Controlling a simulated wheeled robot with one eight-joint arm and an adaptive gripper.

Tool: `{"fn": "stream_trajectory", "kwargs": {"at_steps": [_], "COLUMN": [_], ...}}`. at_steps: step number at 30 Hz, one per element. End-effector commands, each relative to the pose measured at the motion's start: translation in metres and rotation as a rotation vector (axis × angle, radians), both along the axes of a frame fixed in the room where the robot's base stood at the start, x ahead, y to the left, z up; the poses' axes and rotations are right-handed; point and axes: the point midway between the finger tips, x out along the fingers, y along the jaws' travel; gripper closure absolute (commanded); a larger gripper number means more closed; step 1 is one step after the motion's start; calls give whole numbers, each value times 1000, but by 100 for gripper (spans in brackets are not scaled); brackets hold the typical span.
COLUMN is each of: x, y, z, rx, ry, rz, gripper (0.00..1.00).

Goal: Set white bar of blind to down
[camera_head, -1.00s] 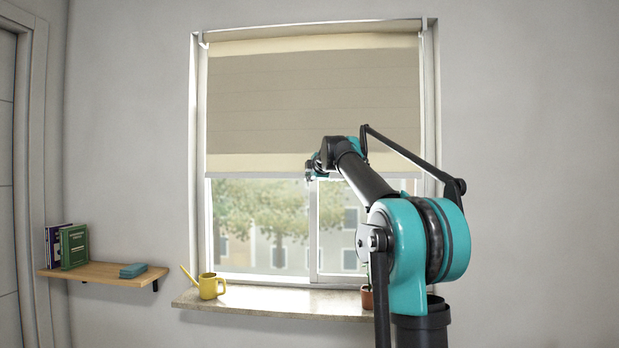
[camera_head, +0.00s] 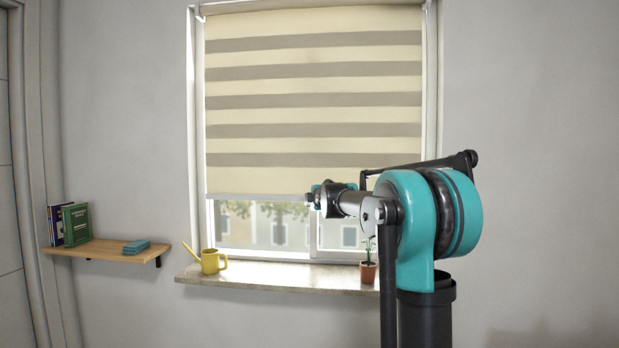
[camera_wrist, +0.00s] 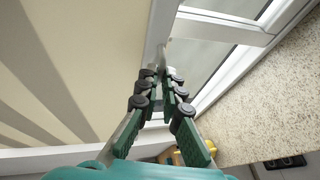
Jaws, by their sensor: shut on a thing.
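The cream and taupe striped blind (camera_head: 310,115) hangs in the window and covers most of it. Its white bar (camera_head: 255,196) runs along the lower edge, some way above the sill. My gripper (camera_head: 314,197) is at the bar near the middle of the window. In the wrist view, the fingers of my gripper (camera_wrist: 165,72) are closed together on the white bar (camera_wrist: 158,42) at the blind's edge. The fingers hide the part of the bar between them.
The stone sill (camera_head: 290,278) lies below the bar. A yellow watering can (camera_head: 209,262) stands at its left and a small potted plant (camera_head: 368,270) at its right, near my arm. A wooden shelf (camera_head: 105,251) with books is at far left.

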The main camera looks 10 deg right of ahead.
Motion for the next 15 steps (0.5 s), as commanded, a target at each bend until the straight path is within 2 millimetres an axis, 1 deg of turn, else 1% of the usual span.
{"fn": "stream_trajectory", "kwargs": {"at_steps": [1,6,12,15], "x": [0,0,0,0], "y": [0,0,0,0], "z": [-20,-79,-138,-161], "rx": [0,0,0,0], "ry": [1,1,1,1], "rz": [0,0,0,0], "gripper": [100,100,100,100]}}
